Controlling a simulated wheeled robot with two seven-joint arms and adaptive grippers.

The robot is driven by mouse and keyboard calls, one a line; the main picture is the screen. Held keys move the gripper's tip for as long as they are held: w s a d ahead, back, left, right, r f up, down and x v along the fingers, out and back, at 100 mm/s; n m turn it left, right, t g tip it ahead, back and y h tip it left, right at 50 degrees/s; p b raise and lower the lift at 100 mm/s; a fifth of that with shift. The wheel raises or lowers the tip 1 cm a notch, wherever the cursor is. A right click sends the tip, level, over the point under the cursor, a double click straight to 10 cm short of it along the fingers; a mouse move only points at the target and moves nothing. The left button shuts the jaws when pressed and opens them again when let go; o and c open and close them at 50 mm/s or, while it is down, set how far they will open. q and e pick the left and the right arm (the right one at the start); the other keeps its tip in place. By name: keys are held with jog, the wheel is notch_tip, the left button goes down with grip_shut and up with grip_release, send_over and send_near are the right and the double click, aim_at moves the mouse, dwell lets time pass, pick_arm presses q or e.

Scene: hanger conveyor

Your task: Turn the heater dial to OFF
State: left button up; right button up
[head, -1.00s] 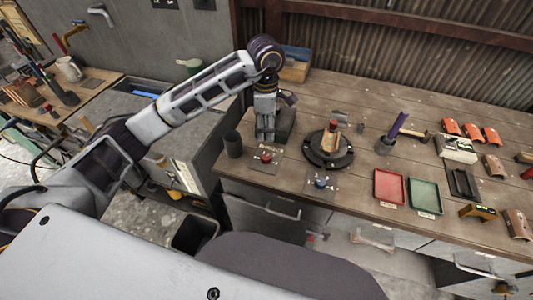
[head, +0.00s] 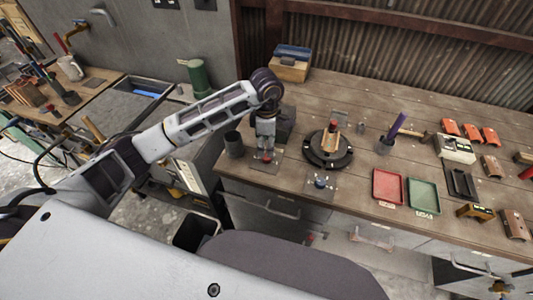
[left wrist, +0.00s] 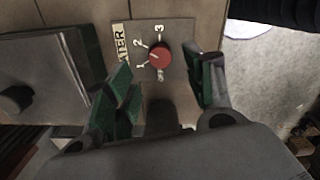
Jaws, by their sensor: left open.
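The heater dial is a red round knob (left wrist: 160,54) on a grey plate (left wrist: 178,32) with a partly hidden "HEATER" label and the numbers 1, 2 and 3. Further lettering below the knob is too small to read. I cannot tell for sure where the knob points. In the head view the red knob (head: 267,159) is at the bench's front left. My left gripper (head: 266,150) points down just above it. In the left wrist view the open fingers (left wrist: 167,85) flank the space just below the knob, apart from it. My right gripper is out of view.
Red (head: 388,186) and green (head: 424,195) trays are further right.

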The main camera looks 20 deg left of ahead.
aim_at(266, 158)
pick_arm(q)
notch_tip(266, 158, down, 6)
jog(key=shift+r+p, duration=0.25)
jog(key=shift+p, duration=0.15)
jog(key=shift+f, duration=0.25)
jog(key=c, duration=1)
jog(key=shift+c, duration=0.2)
